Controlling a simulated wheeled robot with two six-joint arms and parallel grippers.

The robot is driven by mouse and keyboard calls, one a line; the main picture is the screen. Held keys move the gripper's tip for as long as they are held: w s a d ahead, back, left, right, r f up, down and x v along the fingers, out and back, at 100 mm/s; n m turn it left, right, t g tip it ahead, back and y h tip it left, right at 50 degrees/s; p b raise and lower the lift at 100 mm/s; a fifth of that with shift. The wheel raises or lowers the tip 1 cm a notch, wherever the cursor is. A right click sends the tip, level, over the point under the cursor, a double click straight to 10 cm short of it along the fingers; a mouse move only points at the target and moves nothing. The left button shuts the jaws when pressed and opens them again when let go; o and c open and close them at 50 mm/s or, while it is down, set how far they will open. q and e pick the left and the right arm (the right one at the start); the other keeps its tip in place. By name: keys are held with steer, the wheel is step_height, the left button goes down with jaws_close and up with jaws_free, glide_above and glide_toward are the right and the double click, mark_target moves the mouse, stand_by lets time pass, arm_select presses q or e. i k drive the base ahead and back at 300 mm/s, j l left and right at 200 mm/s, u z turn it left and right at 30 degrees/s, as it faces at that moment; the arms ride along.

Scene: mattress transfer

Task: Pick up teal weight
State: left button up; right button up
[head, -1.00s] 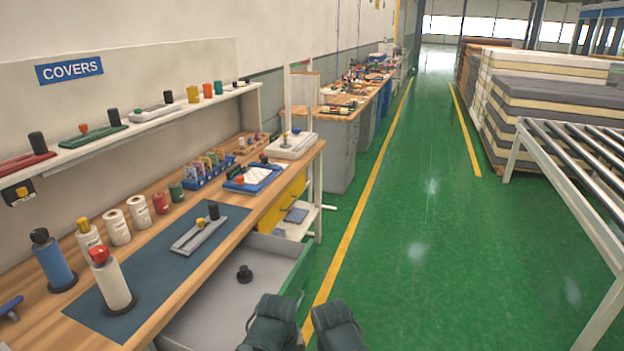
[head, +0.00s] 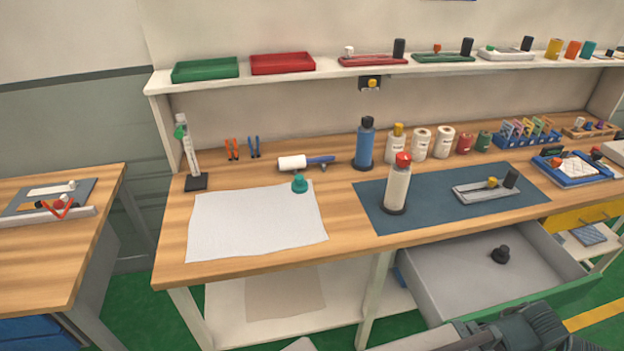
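The teal weight (head: 300,184) is a small knobbed piece. It stands upright on the upper right part of a white sheet (head: 240,225), which lies on the left half of the wooden bench (head: 345,215). Nothing touches the weight from above. Dark parts of my own arms show at the bottom right edge in the head view, well away from the weight and in front of the open drawer. No gripper fingers can be made out there.
A white roller (head: 293,163) with a blue handle lies just behind the weight. A blue bottle (head: 365,145) and a red-capped bottle (head: 397,188) stand to its right. The open drawer (head: 450,285) juts out at front right and holds a black weight (head: 501,254).

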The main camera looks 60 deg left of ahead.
mark_target(298, 186)
steer(key=u, duration=2.05)
steer(key=k+j+z, duration=0.1)
steer(key=j+z, duration=0.35)
steer(key=k+j+z, duration=0.15)
steer(key=j+z, duration=0.15)
steer(key=z, duration=0.15)
steer(key=i+j, duration=0.3)
steer(key=i, duration=0.2)
